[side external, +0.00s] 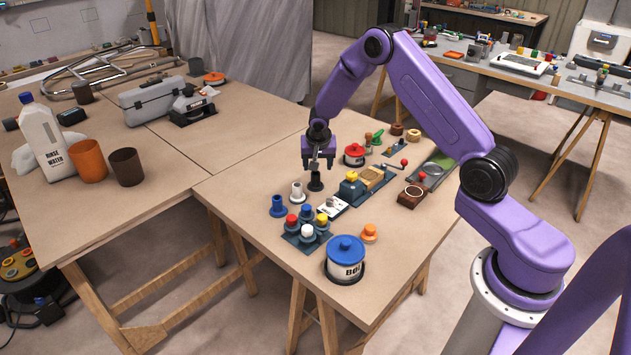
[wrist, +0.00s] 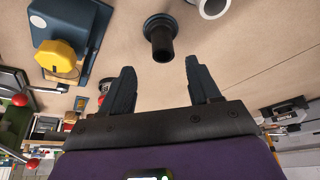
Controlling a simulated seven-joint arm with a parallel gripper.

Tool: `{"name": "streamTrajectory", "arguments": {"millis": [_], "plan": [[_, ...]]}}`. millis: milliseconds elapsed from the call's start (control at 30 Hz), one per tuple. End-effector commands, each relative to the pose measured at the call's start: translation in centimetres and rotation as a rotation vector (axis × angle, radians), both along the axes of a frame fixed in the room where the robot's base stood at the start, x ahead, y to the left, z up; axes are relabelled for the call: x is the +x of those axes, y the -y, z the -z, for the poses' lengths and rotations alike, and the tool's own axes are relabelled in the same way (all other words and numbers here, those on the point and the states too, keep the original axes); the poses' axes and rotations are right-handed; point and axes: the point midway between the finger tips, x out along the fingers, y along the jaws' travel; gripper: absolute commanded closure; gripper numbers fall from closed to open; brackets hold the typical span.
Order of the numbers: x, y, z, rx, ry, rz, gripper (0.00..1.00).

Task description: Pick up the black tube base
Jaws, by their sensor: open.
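The black tube base (side external: 315,182) stands upright on the wooden table, a short black tube on a wider round foot. In the wrist view the black tube base (wrist: 161,38) is at the top middle, beyond the fingertips and between their lines. My gripper (side external: 318,166) is above the black tube base in the side view, fingers pointing down. In the wrist view my gripper (wrist: 158,72) has its two dark fingers wide apart with nothing between them. The fingers look apart from the tube.
A white tube base (side external: 297,193) stands close by, with a blue one (side external: 278,206) further left. A blue block with a yellow knob (side external: 352,184) is to the right. A red-lidded pot (side external: 354,154) stands behind. Bare table lies left of the black tube base.

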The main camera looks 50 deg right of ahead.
Motion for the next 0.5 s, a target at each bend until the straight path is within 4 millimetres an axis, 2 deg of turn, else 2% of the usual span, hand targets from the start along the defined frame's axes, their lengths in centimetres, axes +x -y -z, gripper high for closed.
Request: {"name": "streamTrajectory", "arguments": {"millis": [267, 500], "plan": [[0.4, 0.2, 1.4, -0.001, -0.002, -0.002, 0.38], [1.3, 0.7, 4.3, -0.001, -0.002, 0.000, 0.38]]}}
